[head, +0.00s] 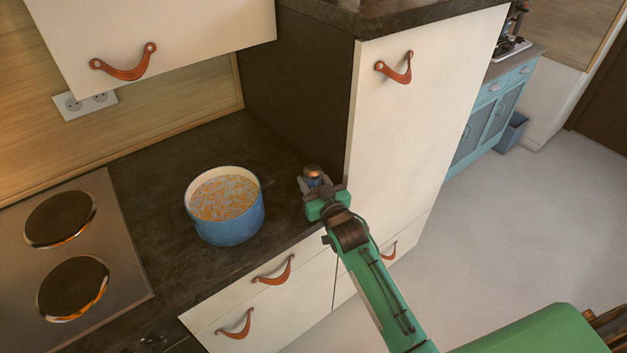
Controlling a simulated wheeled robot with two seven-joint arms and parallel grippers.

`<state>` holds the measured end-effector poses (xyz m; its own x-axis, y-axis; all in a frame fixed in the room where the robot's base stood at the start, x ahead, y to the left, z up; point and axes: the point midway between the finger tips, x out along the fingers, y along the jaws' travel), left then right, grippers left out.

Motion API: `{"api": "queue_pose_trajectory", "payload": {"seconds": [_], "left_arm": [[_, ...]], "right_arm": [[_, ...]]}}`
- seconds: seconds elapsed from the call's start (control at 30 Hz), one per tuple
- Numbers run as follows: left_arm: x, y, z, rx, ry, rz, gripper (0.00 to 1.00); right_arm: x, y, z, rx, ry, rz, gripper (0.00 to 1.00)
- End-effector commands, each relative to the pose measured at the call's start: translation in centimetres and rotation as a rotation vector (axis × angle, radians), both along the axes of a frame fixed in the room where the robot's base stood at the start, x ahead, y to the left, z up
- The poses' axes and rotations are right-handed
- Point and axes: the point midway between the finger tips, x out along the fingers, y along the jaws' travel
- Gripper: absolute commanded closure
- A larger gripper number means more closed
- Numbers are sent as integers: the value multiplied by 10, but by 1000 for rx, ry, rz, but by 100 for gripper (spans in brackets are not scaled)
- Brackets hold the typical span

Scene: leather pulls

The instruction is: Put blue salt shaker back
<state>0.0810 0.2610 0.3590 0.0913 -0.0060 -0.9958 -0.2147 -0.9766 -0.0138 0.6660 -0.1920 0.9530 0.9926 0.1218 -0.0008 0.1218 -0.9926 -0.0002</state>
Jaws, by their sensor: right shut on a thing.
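The blue salt shaker (313,174), with a copper-coloured top, is in my right gripper (314,184) at the right end of the dark counter. The gripper is shut on it, and its fingers hide much of the shaker's body. The shaker is close to the side of the tall white cabinet. I cannot tell whether it touches the counter. My left gripper is not in view.
A blue pot (229,228) of soup stands on the counter (150,200) left of the gripper. A hob (68,255) with two burners is further left. The tall cabinet (410,110) rises at the right. An upper cabinet (150,30) hangs above.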

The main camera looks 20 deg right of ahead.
Motion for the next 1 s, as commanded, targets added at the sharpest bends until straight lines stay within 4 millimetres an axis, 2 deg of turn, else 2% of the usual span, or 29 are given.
{"api": "queue_pose_trajectory", "payload": {"seconds": [0.37,0.4,0.5,0.83,1.0], "left_arm": [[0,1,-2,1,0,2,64],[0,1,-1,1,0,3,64],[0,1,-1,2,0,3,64],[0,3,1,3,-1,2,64],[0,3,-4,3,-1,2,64]], "right_arm": [[0,0,-4,0,-2,0,84],[0,0,-4,0,-1,0,52],[0,0,-3,0,-1,0,36],[0,0,1,0,-1,0,36],[-19,-3,-3,-1,2,0,36]]}}
